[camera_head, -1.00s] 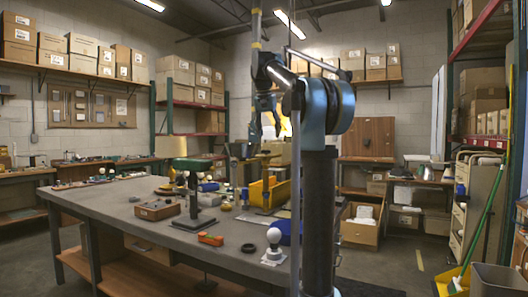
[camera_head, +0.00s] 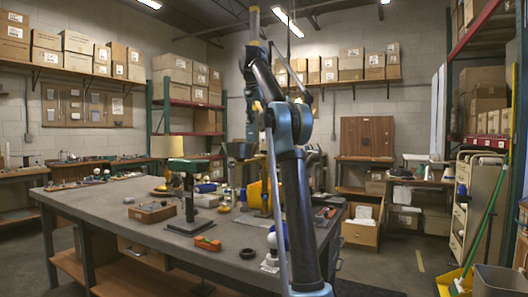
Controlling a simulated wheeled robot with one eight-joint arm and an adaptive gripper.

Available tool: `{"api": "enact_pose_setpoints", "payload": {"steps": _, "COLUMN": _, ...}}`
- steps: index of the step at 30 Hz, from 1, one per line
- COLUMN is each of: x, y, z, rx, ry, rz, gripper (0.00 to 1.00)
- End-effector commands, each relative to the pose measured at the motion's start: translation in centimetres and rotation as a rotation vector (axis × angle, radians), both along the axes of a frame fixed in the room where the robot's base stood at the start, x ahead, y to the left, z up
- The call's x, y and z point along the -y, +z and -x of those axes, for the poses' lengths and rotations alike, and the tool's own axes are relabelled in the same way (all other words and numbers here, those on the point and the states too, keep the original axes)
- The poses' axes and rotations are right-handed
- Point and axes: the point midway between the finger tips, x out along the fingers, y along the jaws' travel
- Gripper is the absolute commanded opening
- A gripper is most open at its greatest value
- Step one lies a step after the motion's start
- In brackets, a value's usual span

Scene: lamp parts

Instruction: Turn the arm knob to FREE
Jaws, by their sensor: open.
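A desk lamp with a green shade (camera_head: 189,165) stands upright on the workbench (camera_head: 130,222), on a dark base. To its right is a dark, cone-like head (camera_head: 239,150) near a yellow upright part (camera_head: 265,192). I cannot make out the arm knob or any FREE marking at this size. My gripper (camera_head: 251,133) hangs small and dark below my blue wrist, above the back of the bench near the dark head. It is open, and I see nothing held in it. My arm hides part of the bench's right side.
A wooden parts tray (camera_head: 153,212), an orange item (camera_head: 207,243) and a black ring (camera_head: 247,253) lie on the bench. A white bulb on a stand is partly behind my arm. The bench's front left is mostly clear.

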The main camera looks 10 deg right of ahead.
Motion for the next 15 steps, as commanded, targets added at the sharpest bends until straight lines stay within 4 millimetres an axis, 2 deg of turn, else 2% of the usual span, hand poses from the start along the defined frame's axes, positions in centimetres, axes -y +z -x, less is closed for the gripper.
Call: {"api": "enact_pose_setpoints", "payload": {"steps": 15, "x": 1.4, "y": -6.6, "z": -2.1, "rx": -0.001, "ry": 0.001, "rz": -0.001, "gripper": 0.56}}
